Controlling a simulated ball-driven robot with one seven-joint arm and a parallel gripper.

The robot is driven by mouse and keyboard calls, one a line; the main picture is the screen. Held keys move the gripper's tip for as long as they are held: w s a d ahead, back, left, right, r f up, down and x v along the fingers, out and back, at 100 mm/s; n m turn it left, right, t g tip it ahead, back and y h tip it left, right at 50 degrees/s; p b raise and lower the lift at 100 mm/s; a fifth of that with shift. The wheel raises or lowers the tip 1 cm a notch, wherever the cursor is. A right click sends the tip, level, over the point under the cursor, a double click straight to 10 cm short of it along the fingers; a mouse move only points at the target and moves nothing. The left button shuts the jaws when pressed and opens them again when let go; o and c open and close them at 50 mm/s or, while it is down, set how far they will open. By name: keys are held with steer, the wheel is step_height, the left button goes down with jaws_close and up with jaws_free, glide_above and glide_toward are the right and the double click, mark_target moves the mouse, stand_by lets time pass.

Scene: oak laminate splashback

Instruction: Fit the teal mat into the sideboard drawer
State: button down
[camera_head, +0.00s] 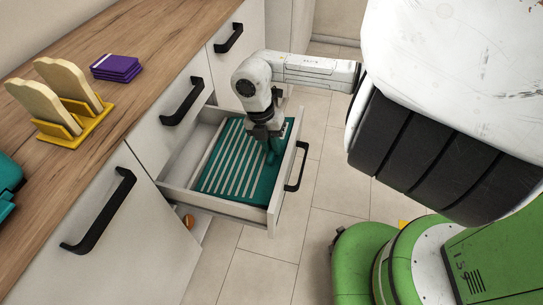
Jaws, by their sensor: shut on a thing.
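The teal mat (225,171) with pale stripes lies inside the open sideboard drawer (247,210), covering much of its floor. My gripper (270,146) points down at the drawer's front right part. It is shut on the mat's edge, which is bunched up between the fingers. The fingertips are partly hidden by the gripper body and the mat. The drawer is pulled out, with its black handle (297,168) on the front panel.
The wooden worktop (130,50) holds purple coasters (116,68), a yellow rack (78,122) with wooden boards (68,83), and a teal object (8,185) at the left edge. An orange item (188,221) shows below the drawer. Open tiled floor lies right of the drawer.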

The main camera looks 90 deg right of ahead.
step_height(320, 180, down, 4)
steer(key=shift+f+b, duration=0.25)
steer(key=shift+b, duration=0.3)
steer(key=c, duration=1.1)
jaws_free()
steer(key=p+v, duration=0.2)
steer(key=v, duration=1)
steer(key=shift+p, duration=0.35)
